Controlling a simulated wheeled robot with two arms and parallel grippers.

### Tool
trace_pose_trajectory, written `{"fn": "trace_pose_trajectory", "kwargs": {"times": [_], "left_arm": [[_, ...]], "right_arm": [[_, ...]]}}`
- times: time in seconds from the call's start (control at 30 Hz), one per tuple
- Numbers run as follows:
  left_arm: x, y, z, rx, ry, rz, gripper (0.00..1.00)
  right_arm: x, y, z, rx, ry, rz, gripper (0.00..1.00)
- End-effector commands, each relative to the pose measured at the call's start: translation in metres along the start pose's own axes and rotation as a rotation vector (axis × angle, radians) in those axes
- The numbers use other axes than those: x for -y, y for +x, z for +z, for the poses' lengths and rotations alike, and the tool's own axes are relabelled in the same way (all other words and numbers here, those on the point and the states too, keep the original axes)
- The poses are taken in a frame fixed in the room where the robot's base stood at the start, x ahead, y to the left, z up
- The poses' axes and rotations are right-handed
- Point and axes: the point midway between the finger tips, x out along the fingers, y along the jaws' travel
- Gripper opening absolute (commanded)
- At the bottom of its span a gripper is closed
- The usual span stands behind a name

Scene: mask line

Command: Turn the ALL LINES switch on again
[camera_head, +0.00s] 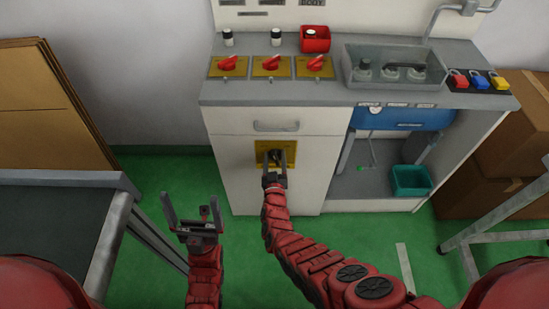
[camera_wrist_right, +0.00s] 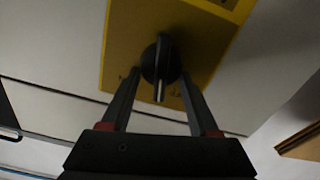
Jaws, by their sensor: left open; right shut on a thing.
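The switch on the cabinet front is a dark rotary knob (camera_wrist_right: 160,62) on a yellow plate (camera_wrist_right: 196,38). In the head view its yellow plate (camera_head: 262,147) sits below the drawer handle, partly hidden by my gripper. My right gripper (camera_head: 278,158) is at the knob. In the right wrist view its two fingers (camera_wrist_right: 160,85) stand on either side of the knob, shut on it. The knob's pale pointer line runs toward the gripper. Any label on the plate is unreadable. My left gripper (camera_head: 194,207) is open and empty, low to the left, apart from the cabinet.
Three red rotary switches on yellow plates (camera_head: 271,64) line the worktop, with a red box (camera_head: 315,39) behind them. Red, blue and yellow padlocks (camera_head: 479,80) lie at right. A teal bin (camera_head: 411,180) stands in the open bay. A grey table (camera_head: 62,178) is at left.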

Motion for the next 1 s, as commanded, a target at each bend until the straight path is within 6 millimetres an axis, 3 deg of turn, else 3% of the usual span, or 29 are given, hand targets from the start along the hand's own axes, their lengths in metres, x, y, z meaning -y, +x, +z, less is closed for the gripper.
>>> {"fn": "trace_pose_trajectory", "kwargs": {"times": [0.37, 1.0], "left_arm": [[-0.001, -0.021, 0.003, 0.0, 0.0, 0.0, 1.0], [-0.004, -0.076, 0.013, 0.0, 0.0, 0.0, 1.0]], "right_arm": [[-0.005, -0.001, 0.007, 0.003, 0.342, 0.004, 0.06], [-0.01, -0.001, 0.011, 0.002, 0.88, 0.003, 0.06]]}}
